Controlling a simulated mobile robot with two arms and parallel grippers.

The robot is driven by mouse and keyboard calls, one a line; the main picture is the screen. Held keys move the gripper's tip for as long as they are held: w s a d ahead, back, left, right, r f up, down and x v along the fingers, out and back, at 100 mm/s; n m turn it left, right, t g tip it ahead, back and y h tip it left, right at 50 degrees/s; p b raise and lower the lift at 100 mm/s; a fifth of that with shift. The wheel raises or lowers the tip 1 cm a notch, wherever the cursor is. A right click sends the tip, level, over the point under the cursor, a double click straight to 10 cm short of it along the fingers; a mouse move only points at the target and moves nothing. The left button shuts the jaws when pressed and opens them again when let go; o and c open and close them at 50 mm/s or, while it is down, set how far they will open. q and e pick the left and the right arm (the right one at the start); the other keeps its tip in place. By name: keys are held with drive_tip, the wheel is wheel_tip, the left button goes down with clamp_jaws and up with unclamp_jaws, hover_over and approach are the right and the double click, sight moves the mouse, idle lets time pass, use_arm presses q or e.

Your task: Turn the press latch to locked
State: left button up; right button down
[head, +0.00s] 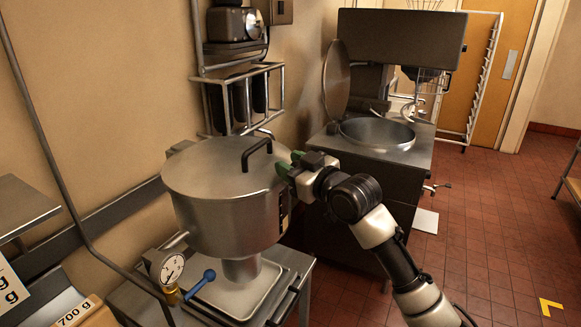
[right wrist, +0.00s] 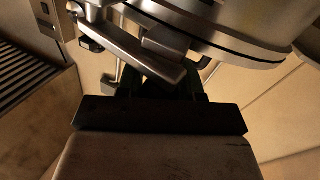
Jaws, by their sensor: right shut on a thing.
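The press is a round steel vessel (head: 225,210) with a flat lid and a black bar handle (head: 257,152) on top. My right gripper (head: 290,162) is at the right side of its rim, with green fingertips against it. It is shut on the press latch, which the gripper mostly hides in the head view. In the right wrist view a metal latch bar (right wrist: 140,52) lies slanted just beyond the dark fingers (right wrist: 172,88), beside the curved rim. Whether the latch stands at locked cannot be read. My left gripper is out of view.
A pressure gauge (head: 171,268) and blue-handled valve (head: 203,282) are at the press's lower left. A wall rack (head: 240,98) stands behind it. A large open kettle (head: 378,134) is at the back right. The red tiled floor (head: 480,225) is mostly clear on the right.

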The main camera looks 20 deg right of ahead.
drive_tip(key=shift+r, duration=0.1)
drive_tip(key=c, duration=0.8)
unclamp_jaws()
drive_tip(key=shift+d, duration=0.1)
drive_tip(key=shift+o, duration=0.2)
drive_tip(key=shift+s+d+f, duration=0.15)
drive_tip(key=shift+s+f, duration=0.05)
drive_tip(key=shift+s, duration=0.1)
drive_tip(key=b+v, duration=0.4)
drive_tip(key=v, duration=0.6)
